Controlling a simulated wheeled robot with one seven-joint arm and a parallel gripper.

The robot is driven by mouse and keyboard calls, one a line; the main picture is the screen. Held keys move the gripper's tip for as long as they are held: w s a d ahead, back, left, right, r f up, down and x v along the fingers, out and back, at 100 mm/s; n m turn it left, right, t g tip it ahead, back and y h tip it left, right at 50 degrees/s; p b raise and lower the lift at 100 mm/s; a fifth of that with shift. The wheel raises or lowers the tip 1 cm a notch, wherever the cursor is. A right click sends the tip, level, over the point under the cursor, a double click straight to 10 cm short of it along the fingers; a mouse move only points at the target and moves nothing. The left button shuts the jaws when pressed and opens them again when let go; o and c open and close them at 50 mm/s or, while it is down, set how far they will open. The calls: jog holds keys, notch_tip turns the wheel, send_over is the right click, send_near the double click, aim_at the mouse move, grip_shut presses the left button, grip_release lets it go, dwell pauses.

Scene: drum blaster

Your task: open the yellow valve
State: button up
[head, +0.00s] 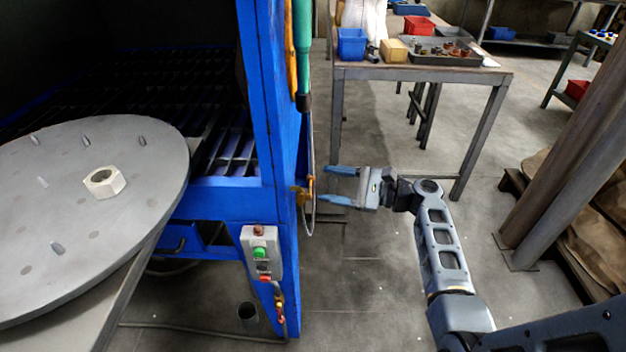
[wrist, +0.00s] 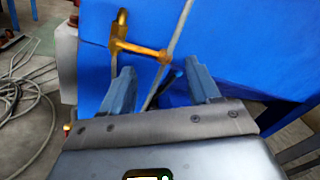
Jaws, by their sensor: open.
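The yellow valve (head: 302,194) is mounted on the right side of the blue machine frame, at mid-height in the head view. In the wrist view the valve (wrist: 140,48) shows as a yellow bar with an upright end at its left and a rounder, darker end at its right. My gripper (head: 326,184) is open and points left toward the valve, with a small gap in between. In the wrist view my gripper's two blue fingers (wrist: 160,72) stand apart, with the valve just beyond their tips. Nothing is held.
A control box (head: 262,252) with buttons sits lower on the blue frame (head: 262,95). A work table (head: 420,74) with bins stands behind. Floor right of the frame is mostly clear.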

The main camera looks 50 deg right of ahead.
aim_at(310, 178)
jog(key=shift+x, duration=2.75)
jog(key=shift+c, duration=0.2)
grip_shut()
